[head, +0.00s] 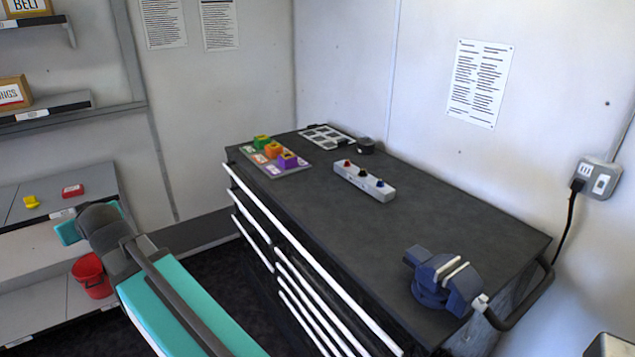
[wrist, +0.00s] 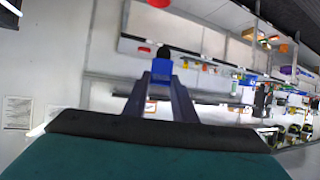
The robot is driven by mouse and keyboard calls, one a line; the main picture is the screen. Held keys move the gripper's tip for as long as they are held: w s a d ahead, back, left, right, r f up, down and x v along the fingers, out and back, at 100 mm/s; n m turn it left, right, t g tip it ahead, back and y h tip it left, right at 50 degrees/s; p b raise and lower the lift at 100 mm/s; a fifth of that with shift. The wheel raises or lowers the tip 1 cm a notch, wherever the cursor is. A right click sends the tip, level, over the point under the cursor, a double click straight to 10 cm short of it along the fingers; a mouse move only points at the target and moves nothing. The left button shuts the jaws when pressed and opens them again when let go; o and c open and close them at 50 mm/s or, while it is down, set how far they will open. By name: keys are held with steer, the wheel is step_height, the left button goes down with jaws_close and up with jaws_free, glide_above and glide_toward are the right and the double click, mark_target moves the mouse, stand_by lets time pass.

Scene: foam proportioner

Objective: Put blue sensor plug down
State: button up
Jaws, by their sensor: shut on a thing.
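In the wrist view my gripper (wrist: 162,82) is shut on the blue sensor plug (wrist: 162,68), a small blue block with a black top. The plug sits between the fingertips, held up in the air and apart from any surface. In the head view my arm reaches to the left, in front of the shelves; the gripper and the plug do not show there.
A red bucket (head: 93,276) stands at left.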

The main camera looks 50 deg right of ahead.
steer(key=shift+a, duration=0.2)
steer(key=s+d+f+m+g+h+b, duration=0.15)
steer(key=s+d, duration=0.25)
steer(key=d, duration=0.8)
steer(key=s+d+f+m+h+b, duration=0.1)
steer(key=s+d+f+m+h, duration=0.15)
steer(key=d, duration=0.85)
steer(key=s+d+f+m+g+h+b, duration=0.1)
steer(key=s+d+m+h, duration=0.3)
steer(key=d, duration=0.8)
steer(key=s+d+f+m+g+h+b, duration=0.1)
steer(key=s+d+f+m+g, duration=0.1)
steer(key=s+d, duration=1)
steer(key=s+d+f+m+g+h+b, duration=0.1)
steer(key=s+d+m+g+h+b, duration=0.1)
steer(key=s+d, duration=1.1)
steer(key=shift+s+d+f+m+g, duration=0.15)
steer(key=shift+s+f+m+g, duration=0.2)
steer(key=shift+s, duration=0.2)
steer(key=shift+d+p, duration=0.1)
steer(key=shift+p, duration=0.2)
